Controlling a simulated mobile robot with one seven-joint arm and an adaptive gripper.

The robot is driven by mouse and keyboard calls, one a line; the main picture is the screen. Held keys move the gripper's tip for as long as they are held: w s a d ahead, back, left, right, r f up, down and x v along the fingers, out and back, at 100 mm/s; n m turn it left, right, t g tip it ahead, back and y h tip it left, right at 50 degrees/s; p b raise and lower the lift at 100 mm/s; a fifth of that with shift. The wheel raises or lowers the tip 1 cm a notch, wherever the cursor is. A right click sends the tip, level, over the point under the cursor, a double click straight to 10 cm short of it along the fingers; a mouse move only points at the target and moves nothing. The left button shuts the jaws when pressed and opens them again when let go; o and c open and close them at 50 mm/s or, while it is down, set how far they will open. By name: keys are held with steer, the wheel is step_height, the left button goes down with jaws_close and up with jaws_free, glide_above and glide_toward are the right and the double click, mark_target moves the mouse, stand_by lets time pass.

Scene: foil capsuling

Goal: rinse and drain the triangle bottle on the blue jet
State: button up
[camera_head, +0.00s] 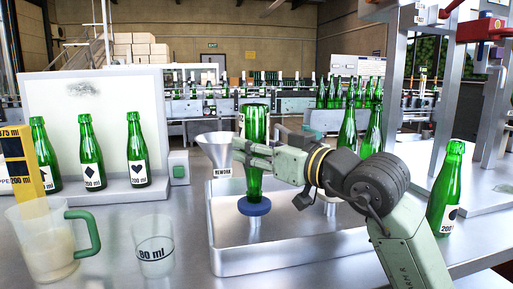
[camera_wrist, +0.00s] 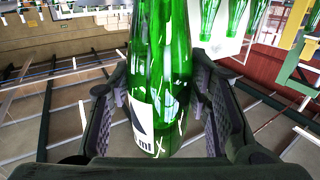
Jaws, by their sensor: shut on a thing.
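My gripper (camera_head: 243,146) is shut on a green bottle (camera_head: 255,120) and holds it upside down, base up and neck down. The bottle's neck points down at the round blue jet (camera_head: 254,206) in the metal basin; whether the mouth touches the jet I cannot tell. In the wrist view the bottle (camera_wrist: 165,60) stands between the two dark finger pads of my gripper (camera_wrist: 166,105). Part of its white label with a slanted black shape and "ml" shows there; the full mark is hidden.
The shallow metal basin (camera_head: 285,262) surrounds the jet. Left are a jug with a green handle (camera_head: 50,240), a clear cup (camera_head: 153,248) and several labelled green bottles (camera_head: 138,155). A funnel (camera_head: 216,150) stands behind. Another bottle (camera_head: 446,190) stands at right, near my arm.

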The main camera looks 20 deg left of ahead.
mark_target(264, 134)
steer(key=shift+r, duration=0.1)
steer(key=shift+r+p, duration=0.4)
steer(key=shift+r, duration=1)
stand_by(3.2)
steer(key=s+d+r+p, duration=0.2)
steer(key=s+d+r, duration=0.1)
steer(key=s+r, duration=0.2)
steer(key=shift+d+r, duration=0.25)
steer(key=shift+r, duration=0.25)
steer(key=shift+s+a, duration=0.1)
